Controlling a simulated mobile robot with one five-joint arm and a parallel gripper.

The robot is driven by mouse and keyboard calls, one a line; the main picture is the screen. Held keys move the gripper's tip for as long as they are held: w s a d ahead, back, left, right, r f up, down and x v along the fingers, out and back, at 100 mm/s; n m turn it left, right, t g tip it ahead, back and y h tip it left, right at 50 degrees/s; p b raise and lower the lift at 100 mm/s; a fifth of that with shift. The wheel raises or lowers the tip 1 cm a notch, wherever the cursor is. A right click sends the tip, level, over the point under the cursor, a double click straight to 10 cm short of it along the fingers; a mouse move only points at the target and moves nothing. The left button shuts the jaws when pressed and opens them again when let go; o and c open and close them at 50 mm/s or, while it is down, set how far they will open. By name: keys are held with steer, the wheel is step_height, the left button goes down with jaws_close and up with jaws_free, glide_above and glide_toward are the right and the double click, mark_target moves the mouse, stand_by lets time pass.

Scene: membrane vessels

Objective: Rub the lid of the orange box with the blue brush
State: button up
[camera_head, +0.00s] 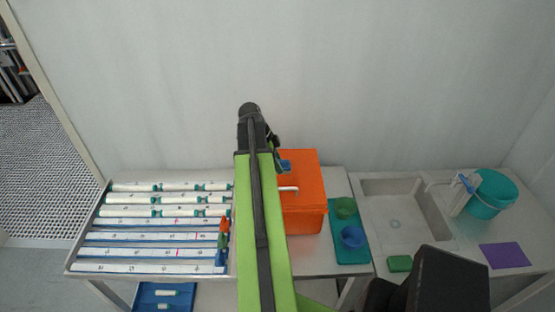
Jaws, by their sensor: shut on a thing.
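The orange box (308,215) stands on the table just right of my arm, with its lid (305,165) shut and a pale handle at its front. My arm hides the box's left part. My gripper (277,150) is over the back left of the lid, partly hidden by my own wrist. It is shut on the blue brush (285,167), of which only a small blue part shows. The brush is at or just above the lid; I cannot tell whether it touches.
A rack of white tubes (150,238) lies left, with small orange, green and blue things at its right end. A teal tray (348,254) with a green and a blue bowl is right of the box. Further right are a sink (407,208), a teal bucket (490,200) and a purple cloth (505,255).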

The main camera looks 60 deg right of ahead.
steer(key=shift+s+a, duration=0.45)
steer(key=shift+a, duration=0.45)
steer(key=shift+s+a, duration=0.45)
steer(key=shift+a, duration=0.4)
steer(key=shift+w+a+f, duration=0.15)
steer(key=shift+w, duration=0.3)
steer(key=shift+w+a, duration=0.25)
steer(key=shift+w, duration=0.05)
steer(key=shift+w+d, duration=0.85)
steer(key=shift+d, duration=0.8)
steer(key=shift+w+d, duration=0.85)
steer(key=shift+d, duration=0.75)
steer(key=shift+w+d, duration=0.85)
steer(key=shift+d, duration=0.8)
steer(key=shift+w+a, duration=0.45)
steer(key=shift+w, duration=0.2)
steer(key=shift+s+a, duration=0.85)
steer(key=shift+a, duration=0.75)
steer(key=shift+s+a, duration=0.8)
steer(key=shift+a, duration=0.8)
steer(key=shift+s+a, duration=0.85)
steer(key=shift+a, duration=0.75)
step_height(320, 180, up, 6)
steer(key=p, duration=0.6)
steer(key=shift+d, duration=0.1)
